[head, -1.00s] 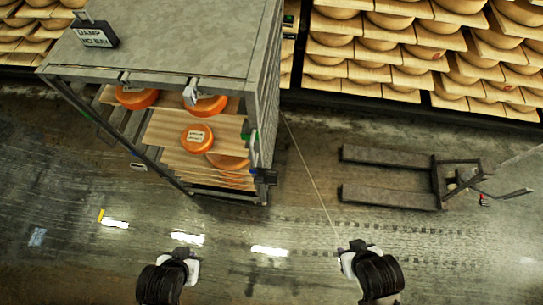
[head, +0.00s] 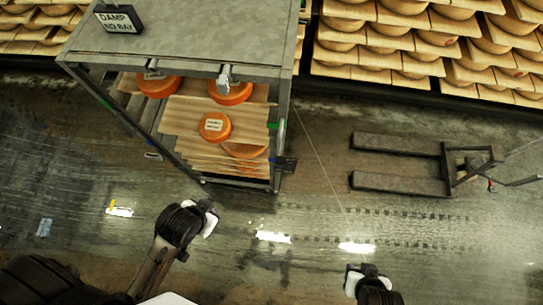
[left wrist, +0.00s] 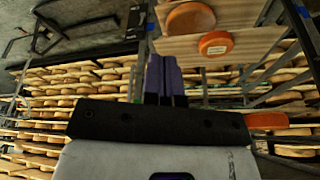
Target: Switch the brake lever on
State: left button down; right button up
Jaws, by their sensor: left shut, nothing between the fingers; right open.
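No part is clearly recognisable as the brake lever. A small dark fitting (head: 286,164) sticks out at the lower right corner post of the grey wheeled-style rack (head: 210,48); I cannot tell whether it is the lever or how it is set. My left gripper (head: 208,212) is in front of the rack's lower front edge, apart from it and left of the fitting. Its fingers show in the left wrist view (left wrist: 165,78), shut and empty, pointing toward shelves with cheeses. My right gripper (head: 362,269) is open and empty over the floor at the bottom, away from the rack.
Orange cheese wheels (head: 215,127) lie on wooden boards in the rack. A sign (head: 118,19) stands on its top. A pallet jack (head: 405,183) stands at the right. Tall cheese shelves (head: 415,52) line the back. The wet floor before the rack is clear.

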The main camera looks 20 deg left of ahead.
pick_arm(q)
jog(key=w+d+f+m+g+h+b, duration=0.2)
jog(key=w+f+b, duration=0.4)
jog(key=f+b, duration=0.3)
jog(key=w+d+f+m+g+h+b, duration=0.2)
jog(key=w+f+b, duration=0.4)
jog(key=f, duration=0.5)
jog(key=w+d+f+m+g+h+b, duration=0.15)
jog(key=w+f+b, duration=0.35)
jog(key=f+b, duration=0.5)
jog(key=w+a+f+m+g+h+b, duration=0.1)
jog(key=w+a+f+g+h+b, duration=0.25)
jog(key=w+b, duration=0.75)
jog(key=w+a+r+t+h+b, duration=0.1)
jog(key=w+a+h+b, duration=0.3)
jog(key=w+b, duration=0.4)
jog(key=a+b, duration=0.1)
jog(key=b, duration=0.2)
jog(key=shift+w+a+t+h, duration=0.15)
jog(key=shift+a+t+h, duration=0.15)
jog(key=shift+a, duration=0.1)
jog(key=shift+m, duration=0.25)
send_near(279, 168)
jog(key=d, duration=0.1)
jog(key=d+f, duration=0.1)
jog(key=d, duration=0.2)
jog(key=shift+d+f+b, duration=0.1)
jog(key=shift+f+b, duration=0.25)
jog(key=shift+f, duration=0.05)
